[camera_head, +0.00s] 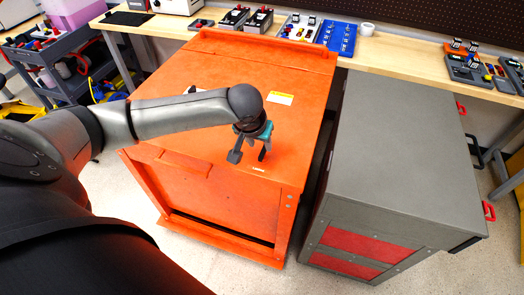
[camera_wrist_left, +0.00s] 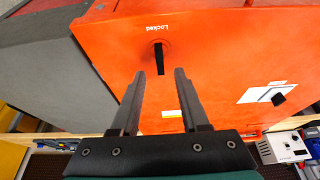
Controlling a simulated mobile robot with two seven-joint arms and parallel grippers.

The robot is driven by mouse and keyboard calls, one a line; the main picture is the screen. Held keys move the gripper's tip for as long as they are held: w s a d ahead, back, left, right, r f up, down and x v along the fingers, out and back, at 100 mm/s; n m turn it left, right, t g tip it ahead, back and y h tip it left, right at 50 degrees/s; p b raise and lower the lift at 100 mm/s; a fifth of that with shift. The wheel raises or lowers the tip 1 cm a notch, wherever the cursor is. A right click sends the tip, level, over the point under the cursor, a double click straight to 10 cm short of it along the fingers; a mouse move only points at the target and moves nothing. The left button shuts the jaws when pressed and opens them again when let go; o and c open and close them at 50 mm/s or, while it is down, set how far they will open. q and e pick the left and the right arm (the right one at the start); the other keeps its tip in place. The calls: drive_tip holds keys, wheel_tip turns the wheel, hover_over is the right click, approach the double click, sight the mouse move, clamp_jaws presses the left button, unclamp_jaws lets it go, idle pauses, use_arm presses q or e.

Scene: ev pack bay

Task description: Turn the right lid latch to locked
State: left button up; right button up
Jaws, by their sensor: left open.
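The lid latch in the left wrist view is a small black lever (camera_wrist_left: 160,60) on the orange lid (camera_wrist_left: 215,50). It lies lengthwise in line with the white word "Locked" (camera_wrist_left: 160,28), one end near that word. I cannot tell which end is its pointer. My left gripper (camera_head: 249,156) is open above the near right part of the orange lid (camera_head: 215,70). In the left wrist view its fingertips (camera_wrist_left: 167,72) lie either side of the lever's lower end, with no clear contact. In the head view the gripper partly hides the latch. My right gripper is not in view.
A grey cabinet (camera_head: 385,150) stands right of the orange one, with a narrow gap between. A workbench (camera_head: 395,60) with devices and a blue tray (camera_head: 339,37) runs behind. A tool cart (camera_head: 60,50) stands at the left. A yellow-and-white label (camera_head: 280,97) lies flat on the lid.

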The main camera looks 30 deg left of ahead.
sight(263, 151)
use_arm(q)
drive_tip(key=shift+b+x, duration=0.5)
drive_tip(key=shift+x, duration=2.1)
clamp_jaws()
